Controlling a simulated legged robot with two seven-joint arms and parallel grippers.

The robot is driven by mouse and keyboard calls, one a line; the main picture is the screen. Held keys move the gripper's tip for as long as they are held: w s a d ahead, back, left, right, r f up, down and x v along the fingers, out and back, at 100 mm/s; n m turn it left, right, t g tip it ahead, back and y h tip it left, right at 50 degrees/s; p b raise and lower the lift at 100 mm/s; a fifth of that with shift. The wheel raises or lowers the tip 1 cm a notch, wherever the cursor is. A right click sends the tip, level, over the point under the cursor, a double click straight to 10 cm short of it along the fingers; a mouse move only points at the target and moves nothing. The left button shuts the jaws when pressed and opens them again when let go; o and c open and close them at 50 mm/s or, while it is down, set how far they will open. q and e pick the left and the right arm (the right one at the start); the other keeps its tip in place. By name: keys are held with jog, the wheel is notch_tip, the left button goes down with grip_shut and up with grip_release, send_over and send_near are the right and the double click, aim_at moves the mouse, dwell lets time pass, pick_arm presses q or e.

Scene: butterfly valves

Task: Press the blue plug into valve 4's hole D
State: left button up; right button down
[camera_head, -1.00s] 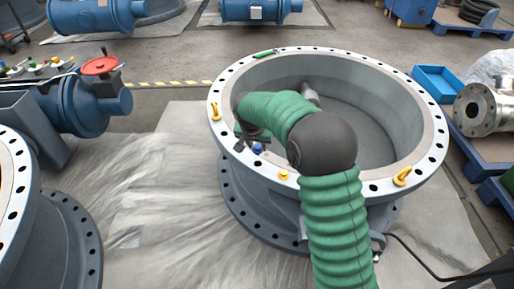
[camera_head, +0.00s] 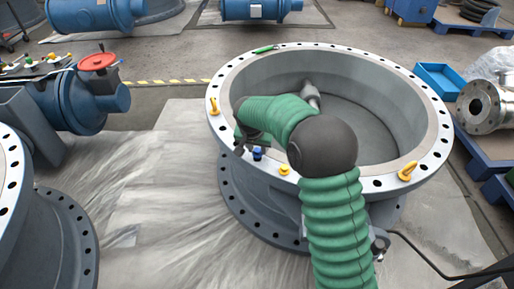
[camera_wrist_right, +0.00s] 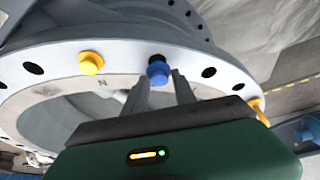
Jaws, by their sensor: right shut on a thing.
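The blue plug (camera_head: 257,154) shows at the left front of the big round valve's flange (camera_head: 219,119) in the head view. My right gripper (camera_head: 246,147) is there, fingers pointing down at the rim. In the right wrist view the blue plug (camera_wrist_right: 158,72) sits between the tips of my right gripper (camera_wrist_right: 160,84), which is shut on it. A dark spot lies right behind the plug; I cannot tell how far the plug is in a hole. No readable valve number or hole letter D shows. My left gripper is not in view.
A yellow plug (camera_head: 284,170) sits in the flange near the blue one, with open holes around. Yellow eye bolts (camera_head: 408,171) and a green item (camera_head: 266,49) are on the rim. Another valve (camera_head: 14,180) stands at the left, with covered floor between.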

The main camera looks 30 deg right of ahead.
jog(key=shift+p, duration=0.35)
dwell(0.4)
jog(key=shift+f, duration=0.2)
dwell(0.3)
jog(key=shift+f+b, duration=0.3)
jog(key=shift+f, duration=0.2)
dwell(0.5)
jog(key=shift+f, duration=0.4)
jog(key=shift+f, duration=0.15)
jog(key=c, duration=0.9)
grip_release()
jog(key=shift+a, duration=0.1)
jog(key=o, duration=0.3)
